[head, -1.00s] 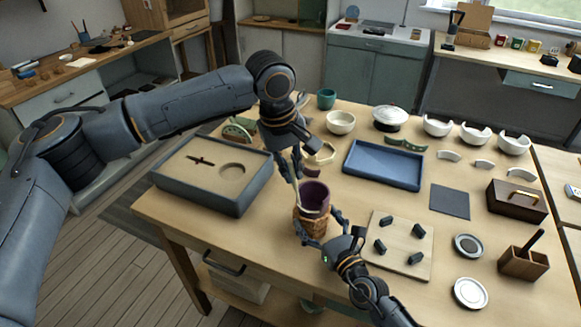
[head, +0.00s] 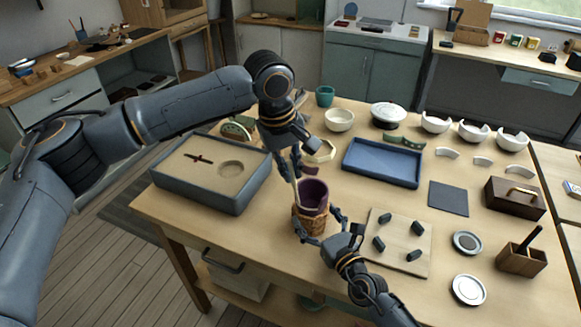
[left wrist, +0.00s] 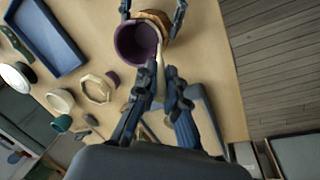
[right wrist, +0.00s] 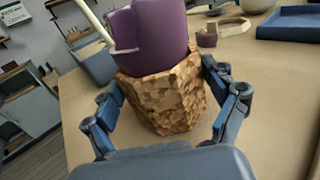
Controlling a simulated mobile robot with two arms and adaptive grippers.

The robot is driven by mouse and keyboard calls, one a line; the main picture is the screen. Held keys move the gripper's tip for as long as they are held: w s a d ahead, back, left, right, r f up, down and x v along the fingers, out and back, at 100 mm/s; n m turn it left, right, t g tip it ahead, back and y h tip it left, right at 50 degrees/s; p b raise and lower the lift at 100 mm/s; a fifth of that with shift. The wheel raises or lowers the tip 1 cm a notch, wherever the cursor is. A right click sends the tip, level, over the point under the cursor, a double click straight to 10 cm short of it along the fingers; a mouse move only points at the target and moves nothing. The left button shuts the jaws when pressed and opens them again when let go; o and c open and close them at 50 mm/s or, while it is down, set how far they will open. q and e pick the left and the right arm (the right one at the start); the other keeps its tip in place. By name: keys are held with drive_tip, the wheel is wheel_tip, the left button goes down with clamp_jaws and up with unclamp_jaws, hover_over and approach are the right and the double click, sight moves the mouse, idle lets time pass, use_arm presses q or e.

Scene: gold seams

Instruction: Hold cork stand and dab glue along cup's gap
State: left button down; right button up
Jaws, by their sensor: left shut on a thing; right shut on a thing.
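The purple cup (head: 314,193) sits in the cork stand (head: 308,222) near the table's front edge. In the right wrist view the cup (right wrist: 150,32) stands above the cork stand (right wrist: 165,95), with a notch in its rim. My right gripper (head: 318,230) is shut around the cork stand, one finger on each side. My left gripper (head: 295,165) is above and left of the cup, shut on a thin pale stick (right wrist: 94,20). In the right wrist view the stick's pale curved tip lies against the cup at the notch. The left wrist view shows the cup (left wrist: 135,45) beyond the left fingers.
A small purple shard (right wrist: 206,38) and a pale polygonal ring (left wrist: 97,88) lie close behind the cup. A grey box with a sand-coloured top (head: 225,195) is at left, a blue tray (head: 383,181) behind right. A board with several dark pegs (head: 400,262) is right of my right gripper.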

use_arm(q)
drive_tip(key=shift+f, duration=0.15)
drive_tip(key=shift+r, duration=0.2)
idle(0.5)
drive_tip(key=shift+s+d, duration=0.1)
drive_tip(key=shift+d, duration=0.05)
drive_tip(key=shift+s+d+r, duration=0.1)
drive_tip(key=shift+s+d, duration=0.4)
drive_tip(key=shift+d, duration=0.2)
drive_tip(key=shift+f, duration=0.3)
idle(0.7)
drive_tip(key=shift+r, duration=0.2)
drive_tip(key=shift+d, duration=0.15)
drive_tip(key=shift+d+r, duration=0.15)
drive_tip(key=shift+d, duration=0.75)
drive_tip(key=shift+f, duration=0.35)
idle(0.8)
